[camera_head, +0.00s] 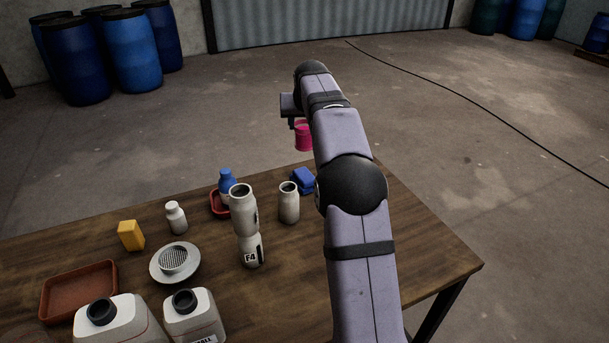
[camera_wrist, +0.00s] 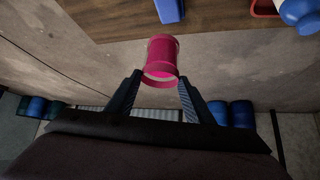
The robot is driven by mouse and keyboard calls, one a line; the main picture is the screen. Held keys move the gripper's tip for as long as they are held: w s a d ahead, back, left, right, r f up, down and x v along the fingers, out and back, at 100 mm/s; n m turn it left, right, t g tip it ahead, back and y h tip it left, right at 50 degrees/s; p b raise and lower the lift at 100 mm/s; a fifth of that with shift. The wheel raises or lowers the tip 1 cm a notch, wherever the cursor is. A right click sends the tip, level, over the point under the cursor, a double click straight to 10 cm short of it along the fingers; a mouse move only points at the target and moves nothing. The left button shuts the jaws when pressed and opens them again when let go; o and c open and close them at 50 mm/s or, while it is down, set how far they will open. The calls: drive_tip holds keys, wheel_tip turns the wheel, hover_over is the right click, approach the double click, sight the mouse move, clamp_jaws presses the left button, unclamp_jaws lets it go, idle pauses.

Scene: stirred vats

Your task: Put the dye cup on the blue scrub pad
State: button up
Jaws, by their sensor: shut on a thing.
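The dye cup (camera_head: 304,136) is a small pink cup, held up in the air beyond the table's far edge in the head view. It also shows in the wrist view (camera_wrist: 162,55), between the fingers of my gripper (camera_wrist: 160,88). My gripper (camera_head: 293,123) is shut on it; my arm hides part of the gripper in the head view. The blue scrub pad (camera_head: 302,180) lies on the table near its far edge, lower than the cup and apart from it. The pad also shows at the top of the wrist view (camera_wrist: 169,10).
A grey-white open bottle (camera_head: 289,204) stands close to the pad's near left. A blue-topped bottle (camera_head: 227,185) stands in a red tray (camera_head: 214,207). A taller bottle (camera_head: 245,225), a strainer (camera_head: 175,261) and a yellow block (camera_head: 131,235) stand further left. The table's right part (camera_head: 430,265) is clear.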

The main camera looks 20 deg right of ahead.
sight(305, 150)
drive_tip(key=shift+f+b, duration=0.65)
drive_tip(key=shift+f, duration=4.35)
drive_tip(key=shift+f, duration=0.15)
drive_tip(key=o, duration=1.5)
drive_tip(key=shift+s+a+r, duration=0.1)
drive_tip(key=shift+s+r, duration=0.15)
drive_tip(key=shift+r, duration=0.25)
drive_tip(key=b+v, duration=0.1)
drive_tip(key=v, duration=1)
drive_tip(key=shift+s+a+r, duration=0.1)
